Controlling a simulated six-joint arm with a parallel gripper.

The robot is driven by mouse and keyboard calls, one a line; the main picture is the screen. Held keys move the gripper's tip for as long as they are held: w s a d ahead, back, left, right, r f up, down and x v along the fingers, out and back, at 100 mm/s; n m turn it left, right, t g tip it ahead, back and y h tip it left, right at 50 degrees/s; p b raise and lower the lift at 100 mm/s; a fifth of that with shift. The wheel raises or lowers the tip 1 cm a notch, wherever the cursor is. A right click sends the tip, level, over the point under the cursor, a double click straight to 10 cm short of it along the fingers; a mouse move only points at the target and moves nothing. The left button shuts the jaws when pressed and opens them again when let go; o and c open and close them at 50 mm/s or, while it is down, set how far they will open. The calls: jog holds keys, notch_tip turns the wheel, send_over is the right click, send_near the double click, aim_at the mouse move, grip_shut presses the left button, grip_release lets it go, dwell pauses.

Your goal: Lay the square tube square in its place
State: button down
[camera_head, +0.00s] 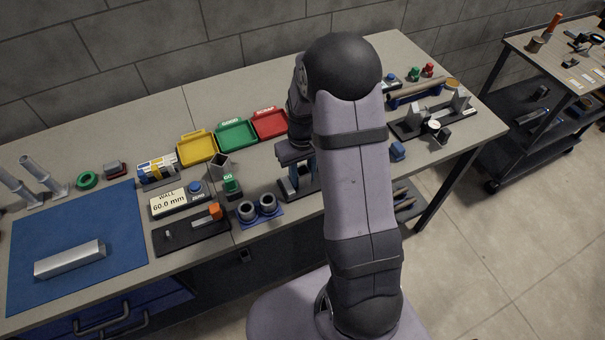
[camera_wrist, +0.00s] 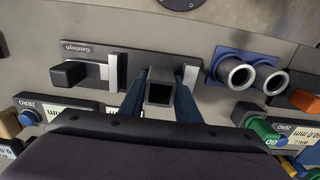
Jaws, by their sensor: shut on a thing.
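My gripper (camera_wrist: 160,98) has its two blue fingers closed on the sides of a short, dark grey square tube (camera_wrist: 160,87). The tube's open square end faces the wrist camera. It is held between the two upright light plates of a dark measuring fixture (camera_wrist: 90,52). Whether the tube touches the fixture's base or plates I cannot tell. In the head view my gripper (camera_head: 298,168) is over the fixture (camera_head: 290,195), and my arm hides much of it; the held tube is not clear there. A long silver square bar (camera_head: 70,259) lies on the blue mat (camera_head: 110,215).
Two grey rings on a blue holder (camera_head: 258,208) stand close beside the fixture. A grey hollow square piece (camera_head: 220,164) stands near the yellow tray (camera_head: 196,149). Green (camera_head: 236,133) and red (camera_head: 268,124) trays line the back. A display box (camera_head: 178,199) reads 60.0 mm.

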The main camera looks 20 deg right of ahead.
jog(key=c, duration=1.3)
grip_release()
jog(key=shift+d, duration=0.1)
jog(key=shift+o, duration=0.2)
jog(key=shift+w+r, duration=0.15)
jog(key=shift+r, duration=0.35)
notch_tip(320, 180, up, 6)
jog(key=b, duration=0.2)
jog(key=shift+s+r, duration=0.2)
